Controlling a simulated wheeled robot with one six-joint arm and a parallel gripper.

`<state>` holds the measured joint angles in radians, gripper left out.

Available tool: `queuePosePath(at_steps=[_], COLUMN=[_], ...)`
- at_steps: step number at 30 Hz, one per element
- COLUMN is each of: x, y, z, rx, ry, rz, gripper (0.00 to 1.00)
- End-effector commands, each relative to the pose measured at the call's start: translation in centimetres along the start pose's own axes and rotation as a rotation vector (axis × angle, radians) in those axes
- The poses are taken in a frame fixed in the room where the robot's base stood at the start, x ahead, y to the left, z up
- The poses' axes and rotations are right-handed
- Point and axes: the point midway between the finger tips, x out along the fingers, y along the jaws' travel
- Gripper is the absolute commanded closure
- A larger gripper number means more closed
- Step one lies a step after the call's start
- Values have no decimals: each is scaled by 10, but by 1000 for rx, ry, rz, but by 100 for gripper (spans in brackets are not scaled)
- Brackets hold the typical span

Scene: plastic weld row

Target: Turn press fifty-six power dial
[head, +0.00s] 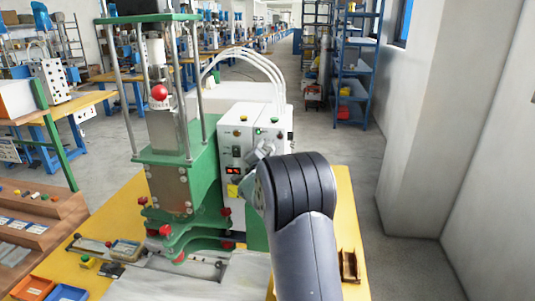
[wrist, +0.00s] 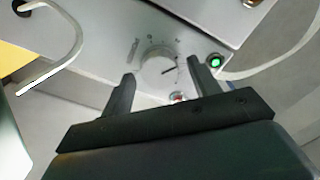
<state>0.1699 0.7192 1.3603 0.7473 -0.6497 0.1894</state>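The power dial (wrist: 159,68) is a round light knob with a dark pointer line, on a pale control panel with markings around it, in the wrist view. My gripper (wrist: 160,82) is open, with one dark finger on each side of the dial. I cannot tell whether the fingers touch it. In the head view the press (head: 180,160) is a green and steel frame with a white control box (head: 238,130) at its right. My gripper (head: 262,152) is at the front of that box, partly hidden by my arm, and the dial is hidden there.
A green lit button (wrist: 215,62) is right of the dial, close to the right finger. A red part (wrist: 178,97) lies below it. White hoses (head: 262,62) arch over the box. The press stands on a yellow table (head: 352,215); a wall is at right.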

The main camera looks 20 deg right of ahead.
Motion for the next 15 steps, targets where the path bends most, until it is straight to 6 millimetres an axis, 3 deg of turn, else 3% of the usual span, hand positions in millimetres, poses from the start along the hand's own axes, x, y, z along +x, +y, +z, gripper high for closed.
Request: queuePosePath(at_steps=[15], x=[0], y=[0], z=[0], rx=[0], ry=[0], rz=[0], gripper=[84])
